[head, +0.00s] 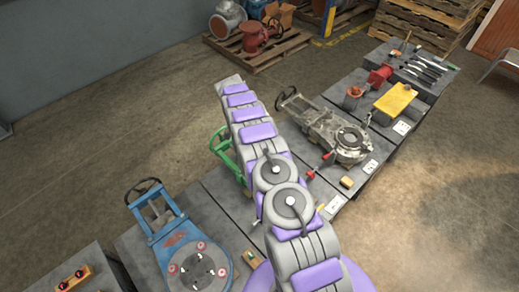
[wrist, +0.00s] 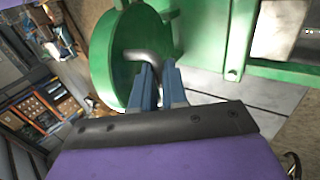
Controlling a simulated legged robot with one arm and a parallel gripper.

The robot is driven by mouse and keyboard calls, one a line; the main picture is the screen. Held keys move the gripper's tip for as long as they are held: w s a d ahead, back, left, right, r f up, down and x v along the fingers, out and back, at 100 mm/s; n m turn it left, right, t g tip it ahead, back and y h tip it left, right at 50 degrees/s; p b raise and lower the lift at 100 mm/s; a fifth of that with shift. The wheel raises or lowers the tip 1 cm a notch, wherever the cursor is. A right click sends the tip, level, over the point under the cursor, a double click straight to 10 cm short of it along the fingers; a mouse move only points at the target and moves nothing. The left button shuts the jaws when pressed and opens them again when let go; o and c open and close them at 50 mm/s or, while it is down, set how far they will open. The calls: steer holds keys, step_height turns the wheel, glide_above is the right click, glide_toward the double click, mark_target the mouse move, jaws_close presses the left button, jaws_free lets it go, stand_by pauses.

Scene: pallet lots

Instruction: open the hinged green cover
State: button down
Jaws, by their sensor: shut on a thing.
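The round green cover (wrist: 108,50) fills the upper left middle of the wrist view and stands tilted beside a green frame (wrist: 285,72). A bent grey handle (wrist: 147,56) sticks out from the cover's face. My gripper (wrist: 158,72) has its two blue-grey fingers closed around the handle's lower end. In the head view only part of the green fixture (head: 222,145) shows at the left of my arm; the rest of it and my gripper are hidden behind the arm.
A blue valve with a round flange (head: 195,268) lies on the grey bench at the lower left. A grey metal valve (head: 345,140) and a yellow-topped block (head: 395,100) stand on the bench to the right. Open concrete floor lies left of the bench.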

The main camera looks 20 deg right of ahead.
steer(key=shift+s+a+f, duration=0.1)
steer(key=shift+a+f, duration=0.1)
steer(key=c, duration=1.2)
jaws_free()
steer(key=shift+r, duration=0.1)
steer(key=shift+o, duration=0.2)
steer(key=shift+r, duration=0.15)
steer(key=shift+s+a+r+p, duration=0.2)
steer(key=shift+s+r+p, duration=0.1)
steer(key=shift+s+r, duration=0.7)
steer(key=shift+s+a+r+p, duration=0.15)
steer(key=shift+s+r+p, duration=0.1)
steer(key=shift+s+r, duration=0.7)
steer(key=s+a+p, duration=0.1)
steer(key=s+a, duration=0.1)
steer(key=s, duration=0.9)
steer(key=shift+s+r, duration=0.25)
steer(key=shift+r, duration=0.15)
steer(key=shift+a, duration=0.1)
